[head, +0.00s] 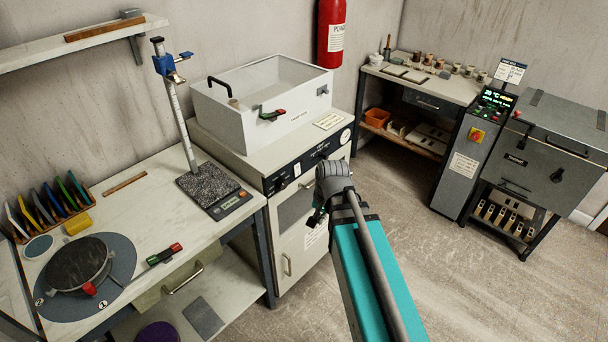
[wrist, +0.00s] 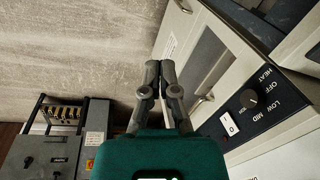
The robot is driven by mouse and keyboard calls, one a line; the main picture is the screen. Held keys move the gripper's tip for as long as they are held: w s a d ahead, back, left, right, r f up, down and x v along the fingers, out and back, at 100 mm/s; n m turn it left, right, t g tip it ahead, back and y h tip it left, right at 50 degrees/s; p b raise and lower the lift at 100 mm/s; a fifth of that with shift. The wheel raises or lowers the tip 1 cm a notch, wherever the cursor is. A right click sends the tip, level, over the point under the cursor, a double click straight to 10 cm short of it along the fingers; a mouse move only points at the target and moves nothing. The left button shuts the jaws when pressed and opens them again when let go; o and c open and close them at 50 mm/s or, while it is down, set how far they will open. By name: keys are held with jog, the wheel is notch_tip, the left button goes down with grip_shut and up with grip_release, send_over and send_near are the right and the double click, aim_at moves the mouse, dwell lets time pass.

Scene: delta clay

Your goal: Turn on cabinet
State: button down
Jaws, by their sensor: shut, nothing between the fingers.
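The white cabinet (head: 296,237) stands at the centre of the head view, with a dark control panel (head: 307,163) along its upper front edge. In the wrist view the panel (wrist: 268,92) carries a black knob (wrist: 249,98) with OFF, LOW, MID and HEAT marks, and a white rocker switch (wrist: 229,124) beside it. My gripper (wrist: 160,68) is shut and empty, apart from the panel, to the left of the switch in the wrist view. In the head view my gripper (head: 318,216) is in front of the cabinet, mostly hidden by my arm.
The left workbench (head: 143,205) holds a scale (head: 230,203) and a turntable (head: 110,285). A grey kiln (head: 560,140) and its controller (head: 478,150) stand at the right. The floor (head: 400,215) between is clear.

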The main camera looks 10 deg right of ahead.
aim_at(297, 170)
jog(key=w+d+r+m+t+y, duration=0.1)
jog(key=w+d+r+m+t, duration=0.1)
jog(key=w+m, duration=0.6)
jog(key=w+d+r+m+t+y, duration=0.2)
jog(key=w+m, duration=0.6)
jog(key=m, duration=0.6)
jog(key=shift+d+r+t+p, duration=0.25)
jog(key=shift+d+t, duration=0.25)
jog(key=shift+d, duration=0.3)
jog(key=shift+f, duration=0.15)
jog(key=shift+w+a+r+b+x, duration=0.3)
jog(key=shift+b+x, duration=1.1)
jog(key=shift+x, duration=0.7)
jog(key=shift+w+a+r+b+x, duration=0.25)
jog(key=shift+b+x, duration=1.1)
jog(key=shift+x, duration=0.8)
jog(key=shift+w+a+r+b+x, duration=0.2)
jog(key=shift+w+r+b+x, duration=0.15)
jog(key=shift+b+x, duration=1.4)
jog(key=shift+w+a+f+p, duration=0.1)
jog(key=shift+w+f+p, duration=0.15)
jog(key=shift+p, duration=0.1)
